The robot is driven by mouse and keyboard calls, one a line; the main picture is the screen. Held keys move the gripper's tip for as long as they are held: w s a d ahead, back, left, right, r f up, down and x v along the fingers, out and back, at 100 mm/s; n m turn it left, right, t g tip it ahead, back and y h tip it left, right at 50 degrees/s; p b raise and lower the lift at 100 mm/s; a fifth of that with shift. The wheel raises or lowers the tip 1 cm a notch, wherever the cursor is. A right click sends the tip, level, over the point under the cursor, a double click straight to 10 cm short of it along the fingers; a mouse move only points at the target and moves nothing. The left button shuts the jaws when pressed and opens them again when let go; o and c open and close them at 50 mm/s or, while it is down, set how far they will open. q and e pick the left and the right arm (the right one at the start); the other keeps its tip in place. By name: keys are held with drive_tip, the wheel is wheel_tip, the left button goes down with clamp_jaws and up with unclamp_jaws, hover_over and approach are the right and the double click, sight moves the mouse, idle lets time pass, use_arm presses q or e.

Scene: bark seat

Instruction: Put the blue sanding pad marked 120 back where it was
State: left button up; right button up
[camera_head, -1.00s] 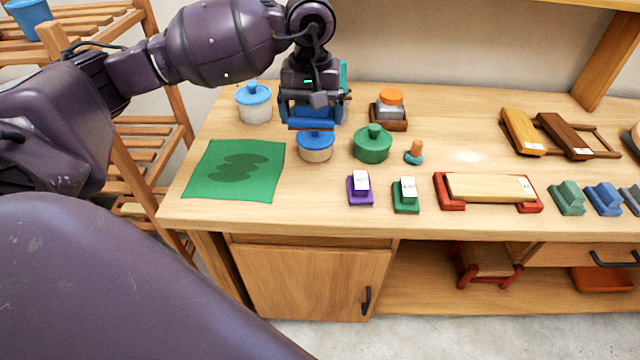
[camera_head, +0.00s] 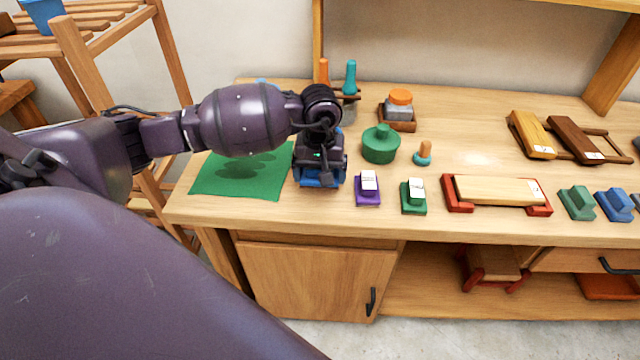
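My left gripper (camera_head: 320,180) points down over the bench, just left of the purple pad. A blue block, seemingly the blue sanding pad (camera_head: 322,184), shows low between its fingers, and the gripper appears shut on it. The gripper hides most of the pad, so its 120 mark cannot be read. Whether its underside touches the bench cannot be told. To the right stand a purple pad (camera_head: 367,188) and a green pad (camera_head: 413,196), both with white labels on top. My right gripper is not in view.
A green cloth (camera_head: 235,180) lies left of the gripper. Behind are a green lidded pot (camera_head: 381,144), an orange-lidded jar (camera_head: 399,104) and a small wooden-handled stamp (camera_head: 424,153). Farther right are a wooden block in a red holder (camera_head: 497,191) and another blue block (camera_head: 613,204).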

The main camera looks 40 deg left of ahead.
sight(320, 193)
use_arm(q)
drive_tip(key=shift+f, duration=1.9)
drive_tip(key=shift+f, duration=0.2)
drive_tip(key=o, duration=0.7)
drive_tip(key=shift+r, duration=0.1)
wheel_tip(320, 193, up, 12)
drive_tip(key=shift+r, duration=0.15)
